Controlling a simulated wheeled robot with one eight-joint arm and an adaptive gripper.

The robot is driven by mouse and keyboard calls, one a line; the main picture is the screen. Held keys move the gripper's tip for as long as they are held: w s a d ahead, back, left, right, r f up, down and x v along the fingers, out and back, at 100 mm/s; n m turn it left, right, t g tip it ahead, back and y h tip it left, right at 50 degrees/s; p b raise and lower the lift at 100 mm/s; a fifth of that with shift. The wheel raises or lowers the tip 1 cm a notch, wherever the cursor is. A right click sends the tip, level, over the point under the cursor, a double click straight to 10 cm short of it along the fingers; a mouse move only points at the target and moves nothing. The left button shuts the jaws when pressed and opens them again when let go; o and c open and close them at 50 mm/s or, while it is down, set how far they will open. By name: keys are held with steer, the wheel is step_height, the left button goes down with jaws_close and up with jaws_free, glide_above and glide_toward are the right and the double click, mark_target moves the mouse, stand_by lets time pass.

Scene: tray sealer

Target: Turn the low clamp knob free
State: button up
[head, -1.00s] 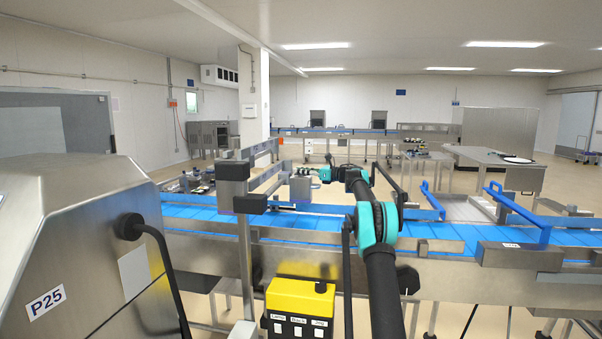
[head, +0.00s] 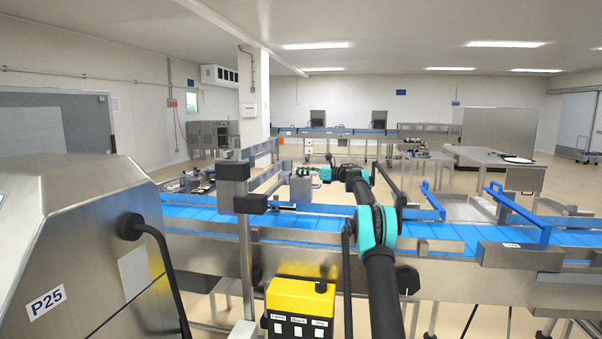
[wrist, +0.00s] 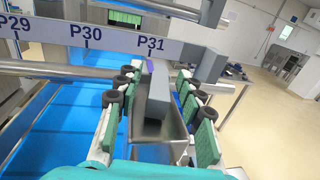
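My gripper (wrist: 158,82) is open in the wrist view, with green-padded fingers and dark rollers on both sides of a grey block (wrist: 158,92). The block stands beside the rail marked P29 to P31 (wrist: 110,37); whether a finger touches it I cannot tell. I cannot pick out the low clamp knob for certain; it may be hidden by the block or the fingers. In the head view my gripper (head: 312,171) is small, beyond the blue belt, by a small grey block (head: 300,189).
The blue conveyor belt (head: 330,222) runs across in front of me. A grey post (head: 243,240) with dark blocks stands left of my arm. A yellow control box (head: 299,300) is close below. A steel machine marked P25 (head: 70,240) fills the left.

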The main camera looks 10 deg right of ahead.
steer(key=v, duration=1.2)
